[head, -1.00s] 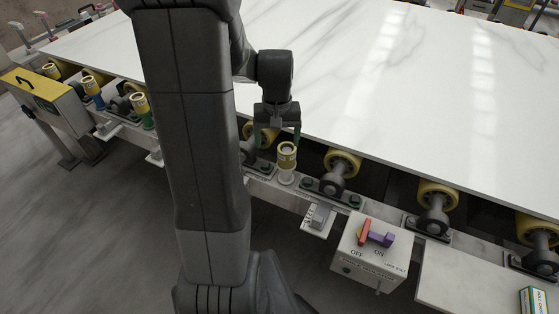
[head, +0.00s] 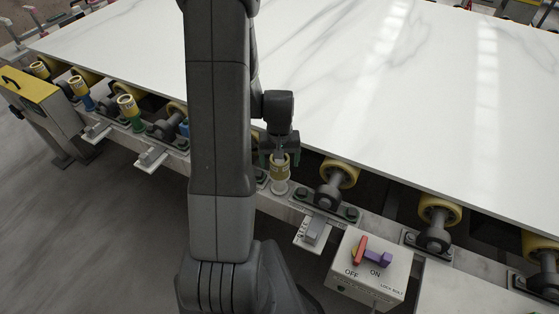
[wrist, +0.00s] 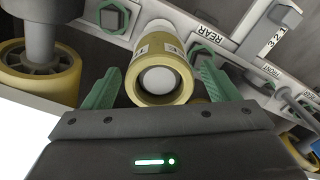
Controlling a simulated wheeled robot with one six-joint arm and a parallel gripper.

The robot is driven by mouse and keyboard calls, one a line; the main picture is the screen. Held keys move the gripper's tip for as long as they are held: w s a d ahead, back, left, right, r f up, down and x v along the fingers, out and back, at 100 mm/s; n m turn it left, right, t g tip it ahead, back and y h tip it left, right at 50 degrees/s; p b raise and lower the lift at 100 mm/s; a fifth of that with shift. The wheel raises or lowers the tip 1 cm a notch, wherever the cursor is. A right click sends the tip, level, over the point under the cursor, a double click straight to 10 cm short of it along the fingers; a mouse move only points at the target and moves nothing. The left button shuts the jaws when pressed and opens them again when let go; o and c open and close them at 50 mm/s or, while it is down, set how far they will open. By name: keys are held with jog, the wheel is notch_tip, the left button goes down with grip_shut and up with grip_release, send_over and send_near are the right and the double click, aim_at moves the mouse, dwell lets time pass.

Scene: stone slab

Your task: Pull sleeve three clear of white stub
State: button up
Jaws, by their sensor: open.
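The yellow sleeve (head: 279,170) sits around the upright white stub (head: 280,187) on the near rail, in front of the slab's edge. In the wrist view the sleeve (wrist: 171,44) is seen end-on, and the round white stub end (wrist: 159,80) shows inside its mouth. My gripper (head: 280,158) is open at the sleeve's upper end. In the wrist view the green fingers of my gripper (wrist: 160,70) stand on either side of the sleeve, with a gap on both sides. A number on the sleeve is too small to read.
The marble slab (head: 350,70) lies behind on yellow rollers (head: 340,172). A switch box (head: 368,272) with a red and purple handle stands to the right. Hex bolts flank the stub.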

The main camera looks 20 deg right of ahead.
jog(key=shift+f, duration=0.3)
jog(key=c, duration=1.1)
jog(key=shift+r+p, duration=2.35)
jog(key=shift+r, duration=1.3)
jog(key=shift+r, duration=0.1)
notch_tip(320, 180, up, 6)
jog(key=p, duration=0.4)
